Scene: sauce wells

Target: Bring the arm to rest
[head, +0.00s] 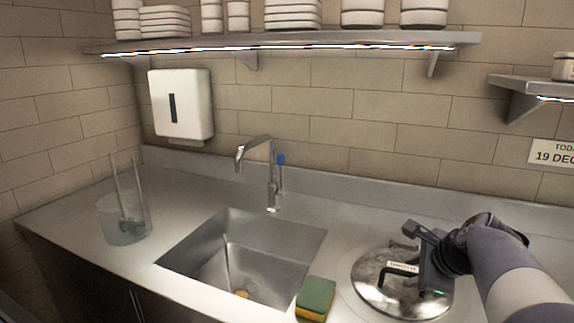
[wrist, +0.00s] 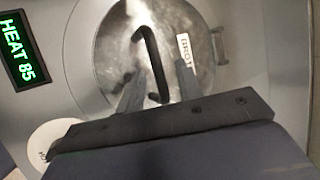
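A round shiny metal lid (head: 370,285) sits on the counter at the right of the head view. In the wrist view the lid (wrist: 115,45) has a dark bar handle (wrist: 148,45) and a white label (wrist: 186,52) with partly readable letters. My gripper (head: 418,257) is over the right part of the lid. In the wrist view my gripper (wrist: 160,70) has its two fingers spread, with the lower end of the handle showing between them. The fingers look apart from the handle, and nothing is held. The gap in height to the lid is hard to tell.
A sink (head: 240,255) with a tap (head: 270,180) is in the middle. A yellow-green sponge (head: 316,297) lies between sink and lid. A clear container (head: 124,220) with utensils stands at left. A shelf (head: 290,42) with crockery is above. A green HEAT 85 display (wrist: 16,50) is beside the lid.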

